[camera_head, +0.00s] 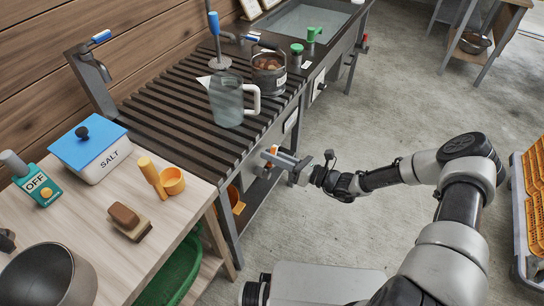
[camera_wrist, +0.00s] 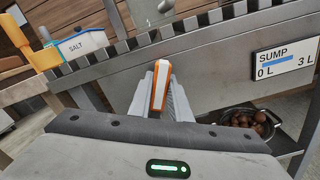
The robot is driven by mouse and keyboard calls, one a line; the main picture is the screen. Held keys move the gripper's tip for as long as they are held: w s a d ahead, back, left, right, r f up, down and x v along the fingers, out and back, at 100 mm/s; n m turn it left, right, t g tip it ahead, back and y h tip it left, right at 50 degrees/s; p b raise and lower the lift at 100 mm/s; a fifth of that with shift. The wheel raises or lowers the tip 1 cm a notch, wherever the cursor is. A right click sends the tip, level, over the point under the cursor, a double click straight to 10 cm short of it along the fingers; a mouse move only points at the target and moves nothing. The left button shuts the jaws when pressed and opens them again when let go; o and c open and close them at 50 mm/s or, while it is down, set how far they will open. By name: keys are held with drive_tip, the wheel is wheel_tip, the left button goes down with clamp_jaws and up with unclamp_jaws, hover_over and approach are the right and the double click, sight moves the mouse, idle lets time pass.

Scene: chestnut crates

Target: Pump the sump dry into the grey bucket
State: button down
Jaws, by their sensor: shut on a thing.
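My gripper (camera_head: 284,158) is in front of the slatted bench's front edge. It is shut on an orange and white handle (camera_wrist: 160,85), whose orange end also shows in the head view (camera_head: 272,151). What the handle joins to is hidden. The SUMP gauge (camera_wrist: 287,60) on the bench front, marked 0 L to 3 L, has a blue bar reaching about halfway. No grey bucket is clearly identifiable; a round grey vessel (camera_head: 62,262) stands on the wooden table at the lower left.
On the slatted bench (camera_head: 170,125) stand a clear jug (camera_head: 227,100) and a metal pail of chestnuts (camera_head: 268,75). A dark pot of chestnuts (camera_wrist: 240,112) sits low at the right. The salt box (camera_head: 92,150) is on the table. Open floor lies right of the bench.

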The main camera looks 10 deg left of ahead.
idle(0.4)
drive_tip(key=c, duration=1.6)
unclamp_jaws()
drive_tip(key=shift+c, duration=0.2)
drive_tip(key=p+v, duration=0.1)
drive_tip(key=v, duration=1.6)
drive_tip(key=shift+d, duration=0.2)
